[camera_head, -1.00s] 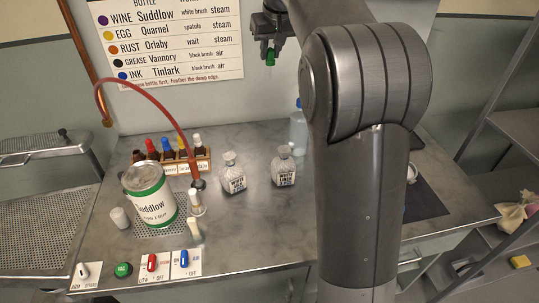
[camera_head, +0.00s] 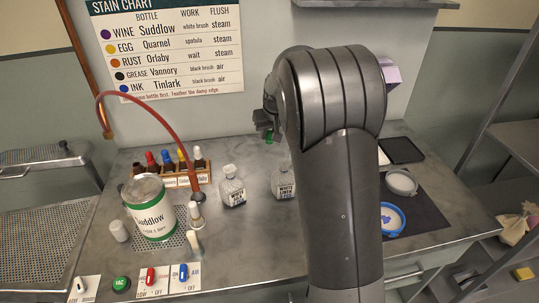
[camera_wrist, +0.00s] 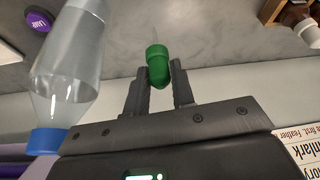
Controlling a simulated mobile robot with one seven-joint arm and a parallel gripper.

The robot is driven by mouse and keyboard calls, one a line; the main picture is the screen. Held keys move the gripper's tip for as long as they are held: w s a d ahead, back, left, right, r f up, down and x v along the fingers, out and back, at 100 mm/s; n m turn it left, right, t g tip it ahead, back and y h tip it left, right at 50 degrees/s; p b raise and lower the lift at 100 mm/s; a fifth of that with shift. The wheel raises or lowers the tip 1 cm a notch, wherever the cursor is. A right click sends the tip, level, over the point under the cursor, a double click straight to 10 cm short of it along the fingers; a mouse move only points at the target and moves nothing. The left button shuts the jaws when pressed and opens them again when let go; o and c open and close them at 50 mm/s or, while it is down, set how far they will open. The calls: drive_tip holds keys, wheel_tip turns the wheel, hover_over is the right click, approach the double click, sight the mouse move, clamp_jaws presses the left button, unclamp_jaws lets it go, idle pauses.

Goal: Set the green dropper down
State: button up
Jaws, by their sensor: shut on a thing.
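The green dropper (camera_wrist: 157,66) has a rounded green bulb and a thin clear tip. In the wrist view it sits between the two fingers of my gripper (camera_wrist: 158,88), which is shut on its bulb. In the head view a bit of the green dropper (camera_head: 268,136) shows just under my gripper (camera_head: 266,127), above the back of the steel worktop (camera_head: 245,255). My arm hides part of the worktop to the right. I cannot tell the exact gap between the dropper and the surface.
A clear bottle with a blue cap (camera_wrist: 66,80) is close to my gripper in the wrist view. A wooden rack of dropper bottles (camera_head: 185,181) stands at the left. Two labelled glass bottles (camera_head: 232,188) stand mid-worktop. A large Suddlow can (camera_head: 150,210) is front left.

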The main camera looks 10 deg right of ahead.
sight(270, 144)
drive_tip(key=shift+f, duration=3.2)
drive_tip(key=o, duration=0.9)
drive_tip(key=shift+f, duration=0.1)
drive_tip(key=a+v, duration=0.1)
drive_tip(key=v, duration=1.1)
drive_tip(key=s+d+r+m, duration=0.1)
drive_tip(key=s+r, duration=0.3)
drive_tip(key=s, duration=0.4)
drive_tip(key=s+d+r, duration=0.1)
drive_tip(key=s+r, duration=0.3)
drive_tip(key=s, duration=0.5)
drive_tip(key=shift+m+t+h, duration=0.3)
drive_tip(key=shift+m+t, duration=0.2)
drive_tip(key=shift+t, duration=0.1)
drive_tip(key=s, duration=0.6)
drive_tip(key=s+f, duration=0.1)
drive_tip(key=s, duration=0.5)
drive_tip(key=s+f, duration=0.1)
drive_tip(key=s, duration=0.5)
drive_tip(key=shift+a, duration=0.15)
